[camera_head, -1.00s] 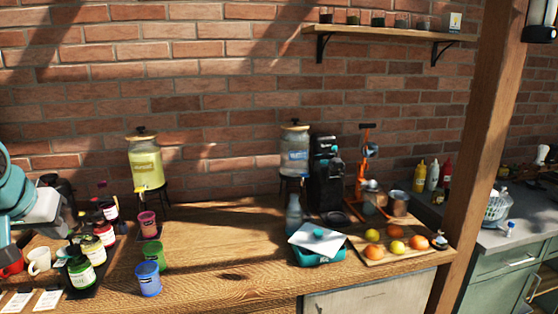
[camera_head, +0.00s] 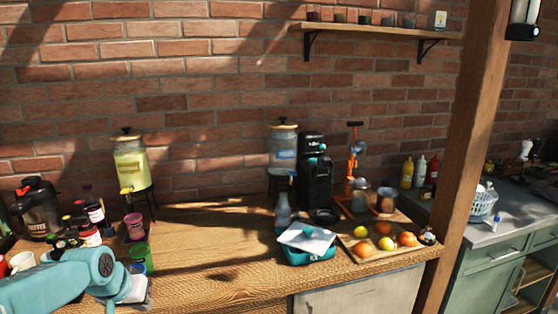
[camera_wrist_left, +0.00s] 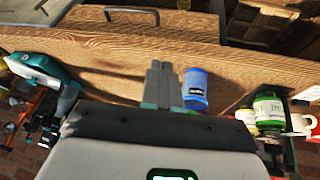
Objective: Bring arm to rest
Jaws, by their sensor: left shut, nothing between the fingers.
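My left arm reaches in at the lower left of the head view, low over the wooden table (camera_head: 215,270). Its pale wrist (camera_head: 135,290) is beside the green cup (camera_head: 140,257), and its fingers are hard to make out there. In the left wrist view my left gripper (camera_wrist_left: 162,75) has its fingers together with nothing between them. A blue cup (camera_wrist_left: 195,88) stands just to the right of the fingers, apart from them as far as I can tell. My right gripper is not in view.
A pink cup (camera_head: 134,227), a drink dispenser (camera_head: 131,165) and a black flask (camera_head: 38,208) stand on the left. A teal box (camera_head: 308,252), a coffee machine (camera_head: 313,180) and a fruit board (camera_head: 355,251) stand right of centre. The table between is bare.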

